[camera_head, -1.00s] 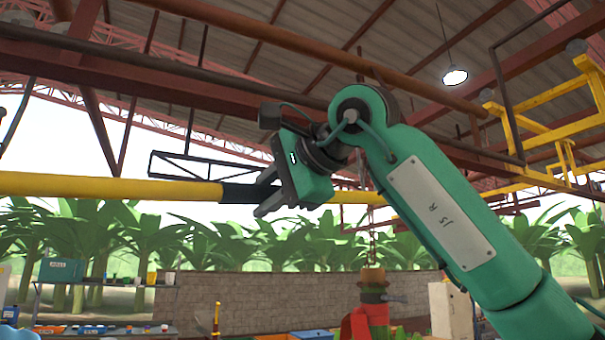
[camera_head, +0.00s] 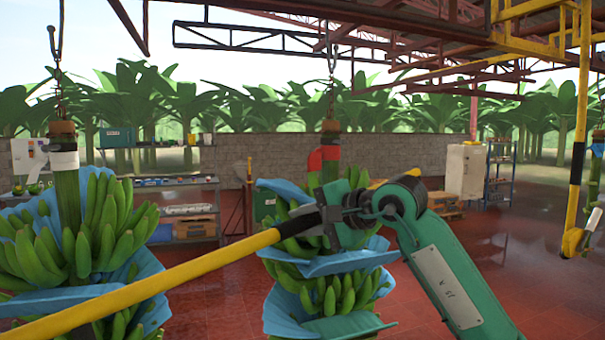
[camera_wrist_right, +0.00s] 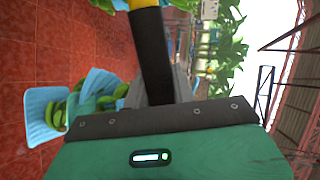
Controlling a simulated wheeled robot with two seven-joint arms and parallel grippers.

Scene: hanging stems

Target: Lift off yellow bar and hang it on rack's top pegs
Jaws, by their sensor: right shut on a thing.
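The yellow bar (camera_head: 170,273) slants across the head view from the lower left edge up to the middle. My right gripper (camera_head: 322,218) is shut on its black section (camera_head: 296,224), with a short yellow end (camera_head: 376,184) showing beyond. In the right wrist view the black section (camera_wrist_right: 153,58) runs between the jaws, with a bit of yellow at the top edge. I cannot make out a rack with pegs in these views. My left gripper is not in view.
Banana bunches hang on chains at left (camera_head: 95,230) and behind my right gripper (camera_head: 335,290), partly in blue wraps. Shelves (camera_head: 175,200) and a pale cabinet (camera_head: 464,170) are farther back. The red floor (camera_head: 530,280) at right is open.

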